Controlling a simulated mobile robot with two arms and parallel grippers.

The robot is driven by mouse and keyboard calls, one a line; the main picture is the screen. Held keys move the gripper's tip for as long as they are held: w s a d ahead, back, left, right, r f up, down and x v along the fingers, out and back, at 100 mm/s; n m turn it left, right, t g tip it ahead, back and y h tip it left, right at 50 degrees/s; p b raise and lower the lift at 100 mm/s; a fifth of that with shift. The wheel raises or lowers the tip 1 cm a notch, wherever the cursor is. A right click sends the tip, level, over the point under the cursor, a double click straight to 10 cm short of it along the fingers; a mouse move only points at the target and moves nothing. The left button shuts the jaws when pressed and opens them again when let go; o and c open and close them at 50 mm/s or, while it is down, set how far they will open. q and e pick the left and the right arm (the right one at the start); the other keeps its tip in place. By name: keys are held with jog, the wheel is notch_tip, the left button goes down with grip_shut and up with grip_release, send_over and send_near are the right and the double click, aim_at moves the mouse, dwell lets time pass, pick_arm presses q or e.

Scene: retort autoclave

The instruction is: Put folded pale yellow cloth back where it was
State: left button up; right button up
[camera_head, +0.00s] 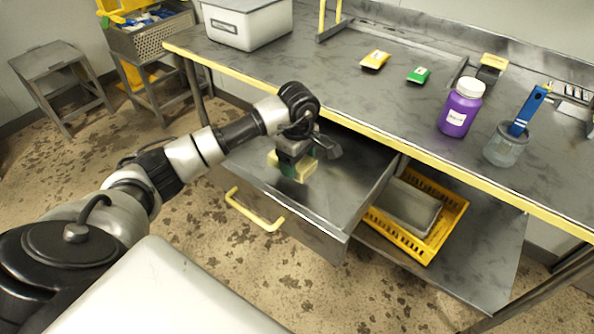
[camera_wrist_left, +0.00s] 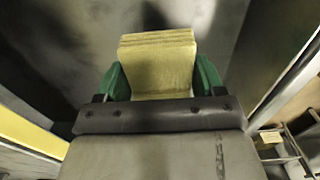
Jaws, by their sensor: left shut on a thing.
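The folded pale yellow cloth (camera_wrist_left: 158,62) is between the green fingers of my left gripper (camera_wrist_left: 158,82) in the left wrist view. The gripper is shut on it. In the head view my left gripper (camera_head: 294,165) is over the open metal drawer (camera_head: 340,185) under the bench, and the cloth (camera_head: 300,170) shows partly below the fingers. I cannot tell whether the cloth touches the drawer floor. My right gripper is in neither view.
The drawer's yellow handle (camera_head: 254,210) faces the room. A yellow crate (camera_head: 440,240) with a grey block sits on the lower shelf. On the bench (camera_head: 370,100) stand a purple jar (camera_head: 461,108), a cup with a blue-handled brush (camera_head: 506,145), small packets and a white box (camera_head: 246,22).

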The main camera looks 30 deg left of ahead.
pick_arm(q)
notch_tip(320, 180, down, 4)
jog(key=shift+a+f, duration=0.1)
jog(key=shift+a, duration=0.05)
jog(key=shift+w, duration=0.1)
jog(key=shift+f, duration=0.2)
jog(key=o, duration=0.9)
jog(key=shift+r, duration=0.5)
notch_tip(320, 180, up, 12)
jog(key=shift+f, duration=0.25)
